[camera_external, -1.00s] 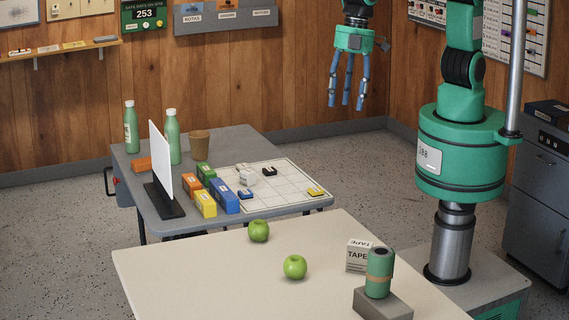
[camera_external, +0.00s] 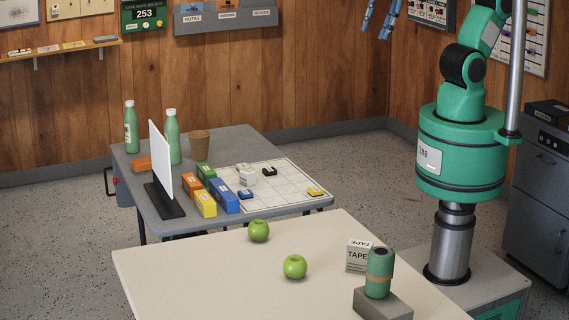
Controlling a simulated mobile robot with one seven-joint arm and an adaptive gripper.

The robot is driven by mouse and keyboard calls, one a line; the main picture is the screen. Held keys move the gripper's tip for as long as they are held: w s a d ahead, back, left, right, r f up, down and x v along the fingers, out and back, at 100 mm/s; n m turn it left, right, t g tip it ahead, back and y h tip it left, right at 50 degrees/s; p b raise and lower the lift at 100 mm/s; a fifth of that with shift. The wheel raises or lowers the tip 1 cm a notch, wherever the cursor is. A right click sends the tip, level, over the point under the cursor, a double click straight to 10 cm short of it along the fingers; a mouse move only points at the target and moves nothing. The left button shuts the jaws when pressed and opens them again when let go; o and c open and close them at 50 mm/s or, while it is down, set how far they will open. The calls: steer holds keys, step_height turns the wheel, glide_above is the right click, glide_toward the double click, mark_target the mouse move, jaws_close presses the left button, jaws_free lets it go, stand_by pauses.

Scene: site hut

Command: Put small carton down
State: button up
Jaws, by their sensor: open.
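A small carton marked TAPE (camera_external: 357,256) stands upright on the cream table (camera_external: 180,262), toward its right side. It is just behind a green cylinder with a tan band (camera_external: 379,274) that stands on a grey block (camera_external: 383,304). My gripper (camera_external: 376,30) is at the top edge of the view, high above the floor and far from the carton. Only its blue fingers show; they are apart with nothing between them. The rest of the gripper is out of frame.
Two green apples (camera_external: 259,231) (camera_external: 295,267) sit on the cream table. The grey table (camera_external: 240,136) behind holds bottles (camera_external: 172,137), a brown cup (camera_external: 199,144), a white upright panel (camera_external: 160,165), coloured boxes (camera_external: 205,204) and a grid board (camera_external: 290,187). The cream table's left part is clear.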

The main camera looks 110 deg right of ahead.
steer(key=s+d+m, duration=0.1)
steer(key=s+d, duration=0.2)
steer(key=s, duration=0.3)
steer(key=shift+s+f+t, duration=0.3)
steer(key=shift+t, duration=0.1)
stand_by(0.9)
